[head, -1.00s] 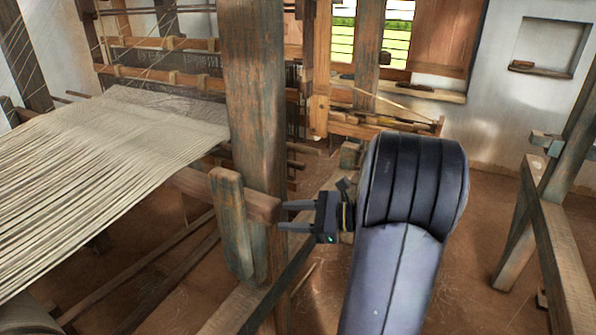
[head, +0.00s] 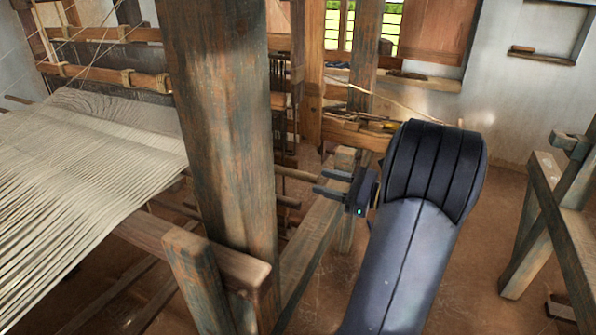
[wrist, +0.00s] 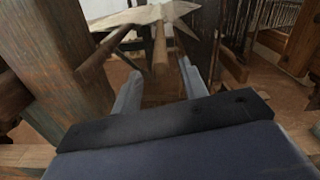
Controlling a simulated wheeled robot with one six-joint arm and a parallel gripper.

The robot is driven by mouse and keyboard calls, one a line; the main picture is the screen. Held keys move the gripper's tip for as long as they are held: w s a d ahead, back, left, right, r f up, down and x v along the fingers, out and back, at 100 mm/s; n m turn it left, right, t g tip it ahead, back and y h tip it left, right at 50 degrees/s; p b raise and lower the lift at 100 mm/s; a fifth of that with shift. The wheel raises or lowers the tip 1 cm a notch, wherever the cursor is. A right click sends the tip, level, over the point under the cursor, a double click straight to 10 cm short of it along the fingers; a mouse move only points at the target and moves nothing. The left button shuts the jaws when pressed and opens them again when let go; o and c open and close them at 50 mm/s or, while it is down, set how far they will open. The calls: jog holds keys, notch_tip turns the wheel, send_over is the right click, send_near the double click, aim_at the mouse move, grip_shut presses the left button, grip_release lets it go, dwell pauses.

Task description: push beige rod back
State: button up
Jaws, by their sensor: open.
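A beige rod (head: 294,174) sticks out to the right from behind the big upright post in the head view. In the wrist view, a rod (wrist: 160,52) points end-on toward me, between the fingers. I take it for the same beige rod. My gripper (head: 321,181) is open, with its two fingers pointing left at the rod's free end. The fingertips are very close to that end. I cannot tell whether they touch it.
The thick post (head: 222,120) stands left of my gripper, with a short peg board (head: 196,278) in front. A second rod (head: 287,200) sticks out lower. The pale warp sheet (head: 85,165) stretches left. A timber beam (head: 312,238) runs below my gripper.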

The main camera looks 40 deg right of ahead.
aim_at(298, 175)
jog(key=p+x, duration=0.1)
jog(key=x, duration=0.7)
grip_shut()
dwell(0.3)
